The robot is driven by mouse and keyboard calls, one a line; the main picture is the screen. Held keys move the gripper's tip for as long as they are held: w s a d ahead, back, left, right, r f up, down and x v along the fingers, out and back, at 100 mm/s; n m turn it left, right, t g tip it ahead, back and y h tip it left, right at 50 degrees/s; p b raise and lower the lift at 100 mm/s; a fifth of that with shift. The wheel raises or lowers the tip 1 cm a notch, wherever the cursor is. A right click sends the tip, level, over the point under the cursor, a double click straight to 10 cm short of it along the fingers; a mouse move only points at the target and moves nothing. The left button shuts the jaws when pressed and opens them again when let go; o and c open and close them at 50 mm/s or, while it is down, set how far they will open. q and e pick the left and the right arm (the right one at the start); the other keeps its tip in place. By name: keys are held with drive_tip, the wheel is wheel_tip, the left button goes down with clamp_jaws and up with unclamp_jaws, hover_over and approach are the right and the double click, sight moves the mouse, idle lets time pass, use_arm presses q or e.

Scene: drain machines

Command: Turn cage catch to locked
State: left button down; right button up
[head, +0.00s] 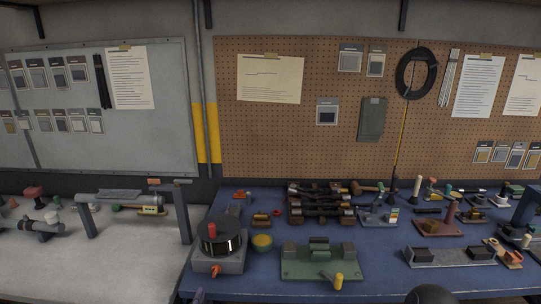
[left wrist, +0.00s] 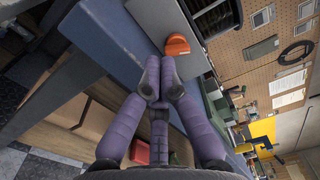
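A drum machine with a dark cage (head: 222,238) on a grey base (head: 218,264) stands at the front left of the blue table. A small orange lever (head: 215,271), which looks like the cage catch, sits at the base's front; it also shows in the left wrist view (left wrist: 177,45). I cannot read whether it is locked. My right gripper is not seen.
A green fixture (head: 320,263) with a yellow-handled lever is further right. Several other fixtures fill the back and right of the blue table (head: 385,287). A grey bench (head: 110,265) adjoins at left.

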sight(216, 272)
use_arm(q)
drive_tip(key=w+r+m+p, duration=0.2)
drive_tip(key=m, duration=0.1)
drive_tip(key=w+d+m+p, duration=0.1)
drive_tip(key=w+p, duration=0.1)
drive_tip(key=shift+w+r+m, duration=0.1)
drive_tip(key=shift+r+m, duration=0.2)
drive_tip(key=shift+r, duration=0.1)
drive_tip(key=shift+w+r+b, duration=0.15)
drive_tip(key=shift+w+b, duration=0.3)
drive_tip(key=shift+w, duration=0.5)
drive_tip(key=shift+d+f+b, duration=0.4)
drive_tip(key=shift+f+b, duration=0.05)
drive_tip(key=shift+b, duration=0.15)
idle(0.6)
drive_tip(key=shift+a+f+b, duration=0.25)
drive_tip(key=shift+f+b, duration=0.15)
drive_tip(key=shift+b, duration=2.15)
drive_tip(key=shift+a, duration=0.3)
idle(0.5)
drive_tip(key=shift+a+r+b, duration=0.1)
drive_tip(key=shift+b, duration=0.2)
